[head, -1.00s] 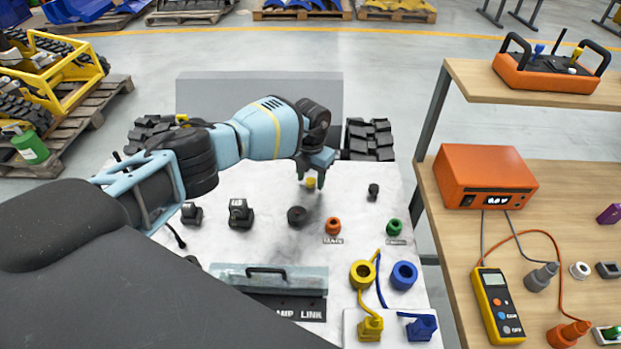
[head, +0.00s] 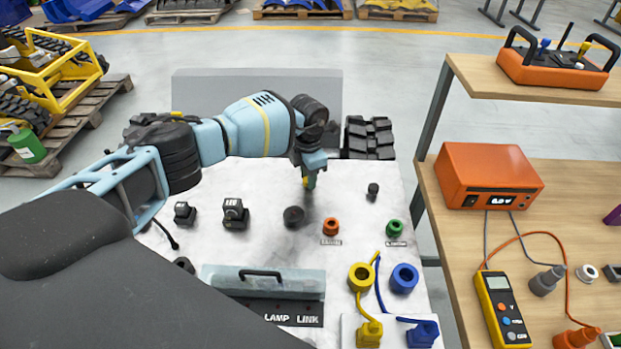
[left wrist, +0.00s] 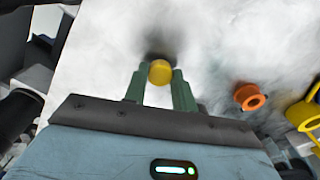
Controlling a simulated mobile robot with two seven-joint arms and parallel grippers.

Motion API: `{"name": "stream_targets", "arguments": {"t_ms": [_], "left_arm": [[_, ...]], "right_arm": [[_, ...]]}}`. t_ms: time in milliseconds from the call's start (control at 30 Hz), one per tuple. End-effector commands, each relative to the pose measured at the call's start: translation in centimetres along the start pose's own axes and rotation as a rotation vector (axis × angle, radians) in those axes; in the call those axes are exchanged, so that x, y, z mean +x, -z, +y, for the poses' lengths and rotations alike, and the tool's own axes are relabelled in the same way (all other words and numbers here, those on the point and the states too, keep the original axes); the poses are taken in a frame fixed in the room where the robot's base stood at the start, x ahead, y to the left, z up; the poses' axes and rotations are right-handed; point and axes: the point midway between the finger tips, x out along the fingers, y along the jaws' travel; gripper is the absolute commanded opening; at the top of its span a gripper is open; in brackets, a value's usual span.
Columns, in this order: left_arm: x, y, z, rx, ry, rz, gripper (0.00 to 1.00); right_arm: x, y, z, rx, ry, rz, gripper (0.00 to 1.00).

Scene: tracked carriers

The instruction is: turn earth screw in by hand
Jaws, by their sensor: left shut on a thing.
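The earth screw shows as a small yellow round head (left wrist: 160,72) between the green fingers of my left gripper (left wrist: 160,84) in the left wrist view. In the head view, my left gripper (head: 309,180) points down over the white top of the carrier (head: 345,195), and only a little yellow shows at its fingertips. The fingers are shut on the earth screw from both sides. The screw's shaft and its seat are hidden under the head and fingers. My right gripper is not in view.
An orange socket (head: 331,226), a green socket (head: 395,229) and a dark round knob (head: 294,216) stand near the gripper. A black post (head: 373,191) is to its right. A handled cover (head: 265,281) lies in front. A wooden bench (head: 560,240) stands at the right.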

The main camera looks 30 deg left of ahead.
Motion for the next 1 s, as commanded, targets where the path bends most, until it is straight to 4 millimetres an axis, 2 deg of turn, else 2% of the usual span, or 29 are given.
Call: {"name": "stream_targets", "arguments": {"t_ms": [33, 233, 667, 1000], "left_arm": [[0.3, 0.1, 0.1, 0.062, 0.0, 0.001, 0.1], [0.1, 0.0, 0.1, 0.272, 0.0, 0.0, 0.1], [-0.1, 0.0, 0.1, 0.334, -0.002, -0.001, 0.1], [0.2, 0.0, 0.1, 0.734, -0.001, 0.0, 0.1]], "right_arm": [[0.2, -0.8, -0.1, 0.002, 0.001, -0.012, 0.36], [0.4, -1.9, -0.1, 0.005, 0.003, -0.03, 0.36], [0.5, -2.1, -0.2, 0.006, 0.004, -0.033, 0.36], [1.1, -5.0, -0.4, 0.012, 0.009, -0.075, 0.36]]}}
